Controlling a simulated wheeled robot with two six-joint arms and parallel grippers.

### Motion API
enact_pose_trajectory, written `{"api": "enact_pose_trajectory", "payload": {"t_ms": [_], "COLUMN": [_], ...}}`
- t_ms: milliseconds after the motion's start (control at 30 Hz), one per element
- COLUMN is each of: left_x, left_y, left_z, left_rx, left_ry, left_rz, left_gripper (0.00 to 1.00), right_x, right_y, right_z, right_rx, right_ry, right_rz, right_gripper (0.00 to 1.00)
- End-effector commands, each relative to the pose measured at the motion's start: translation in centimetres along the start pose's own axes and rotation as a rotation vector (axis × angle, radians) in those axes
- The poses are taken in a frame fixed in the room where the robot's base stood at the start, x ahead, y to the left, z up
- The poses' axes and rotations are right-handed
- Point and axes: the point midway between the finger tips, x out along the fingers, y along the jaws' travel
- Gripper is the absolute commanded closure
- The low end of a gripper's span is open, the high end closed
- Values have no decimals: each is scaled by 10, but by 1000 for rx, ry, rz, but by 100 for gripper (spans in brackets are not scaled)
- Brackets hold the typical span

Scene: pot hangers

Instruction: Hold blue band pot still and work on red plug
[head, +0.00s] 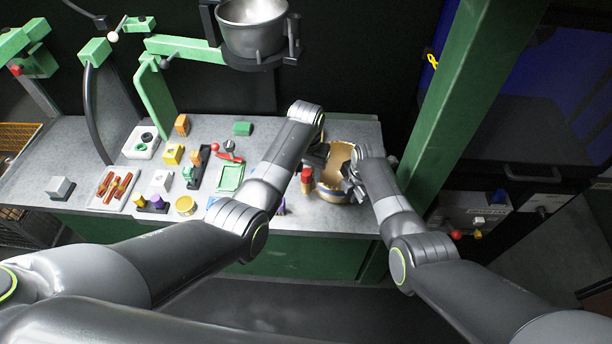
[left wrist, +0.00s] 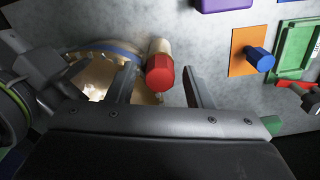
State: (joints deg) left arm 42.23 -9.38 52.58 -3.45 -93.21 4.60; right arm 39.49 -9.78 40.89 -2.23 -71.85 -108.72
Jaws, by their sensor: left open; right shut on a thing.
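My right gripper (head: 352,184) is shut on the pot's right side.
Left of the pot lie a green tray (head: 230,178), a yellow round tin (head: 185,205) and several small blocks. A metal bowl (head: 252,28) hangs in a holder above the bench's back. A green post (head: 460,100) rises at the right.

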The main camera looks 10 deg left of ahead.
Motion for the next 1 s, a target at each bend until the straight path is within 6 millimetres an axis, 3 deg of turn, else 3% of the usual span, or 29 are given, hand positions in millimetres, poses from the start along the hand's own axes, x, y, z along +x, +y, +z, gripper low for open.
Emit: {"api": "enact_pose_trajectory", "payload": {"t_ms": [67, 367, 1000], "left_x": [3, 4, -2], "left_y": [-1, -2, -2], "left_z": [2, 2, 2], "left_rx": [-3, -4, -3], "left_ry": [-4, -7, -8], "left_rz": [-2, -4, -4], "left_gripper": [60, 99, 100], "right_x": [0, 0, 0], "right_y": [-1, -1, -1], "right_z": [-1, 0, 1], "right_rx": [-1, -1, 1], "right_ry": [4, 2, -2], "right_rz": [-5, -4, -3], "right_gripper": [100, 100, 100]}}
